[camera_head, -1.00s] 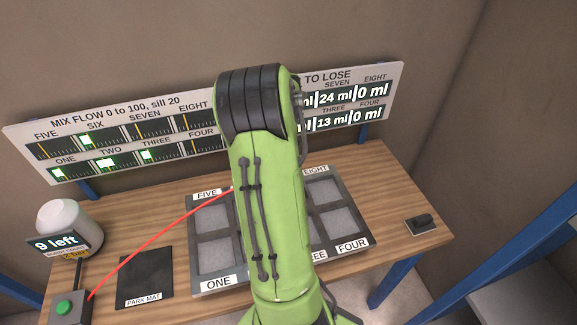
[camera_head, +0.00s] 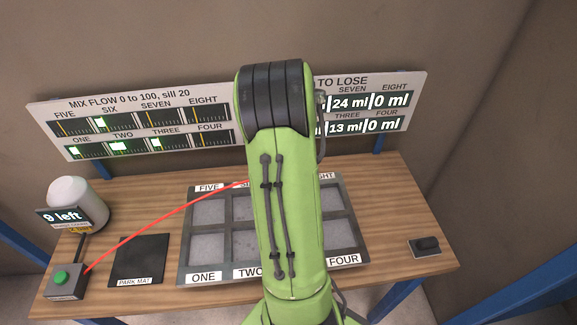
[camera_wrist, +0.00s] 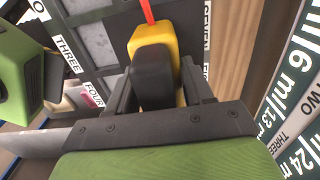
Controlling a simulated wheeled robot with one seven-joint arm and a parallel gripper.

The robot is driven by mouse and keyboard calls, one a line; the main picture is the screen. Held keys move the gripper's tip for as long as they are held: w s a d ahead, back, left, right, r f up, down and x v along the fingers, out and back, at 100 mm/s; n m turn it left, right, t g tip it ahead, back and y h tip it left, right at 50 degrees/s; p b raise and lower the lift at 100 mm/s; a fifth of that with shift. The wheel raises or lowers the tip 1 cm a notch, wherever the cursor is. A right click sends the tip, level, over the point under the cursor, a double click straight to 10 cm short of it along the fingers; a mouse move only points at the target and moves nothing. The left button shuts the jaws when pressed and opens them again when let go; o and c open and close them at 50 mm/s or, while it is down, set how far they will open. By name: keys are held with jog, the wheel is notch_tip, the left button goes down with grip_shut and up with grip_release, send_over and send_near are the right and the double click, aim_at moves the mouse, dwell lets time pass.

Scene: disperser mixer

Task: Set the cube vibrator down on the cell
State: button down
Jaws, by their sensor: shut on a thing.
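In the wrist view my gripper (camera_wrist: 152,92) is shut on the yellow cube vibrator (camera_wrist: 152,37), which has a red cord running from its top. The cell tray (camera_head: 182,250) lies on the table, with grey cells labelled ONE to EIGHT. In the head view my green arm covers the tray's middle columns and hides the gripper and the vibrator. The wrist view shows the vibrator over the tray, near a dark cell area by the SEVEN label (camera_wrist: 207,15). I cannot tell whether it touches the tray.
A green-button box (camera_head: 64,281), where the red cord ends, stands at the left front near a white container (camera_head: 76,200) marked "9 left". A black park mat (camera_head: 139,259) lies bare. A dark switch-like block (camera_head: 425,245) is at right. Display boards (camera_head: 130,125) stand behind.

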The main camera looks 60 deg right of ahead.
jog(key=shift+d, duration=0.1)
jog(key=shift+f+b, duration=2.2)
jog(key=shift+f, duration=0.7)
jog(key=shift+f+b, duration=0.75)
jog(key=shift+f, duration=0.35)
jog(key=shift+c, duration=1.8)
grip_release()
jog(key=shift+s, duration=0.1)
notch_tip(320, 180, up, 16)
jog(key=p, duration=0.3)
jog(key=shift+f, duration=0.1)
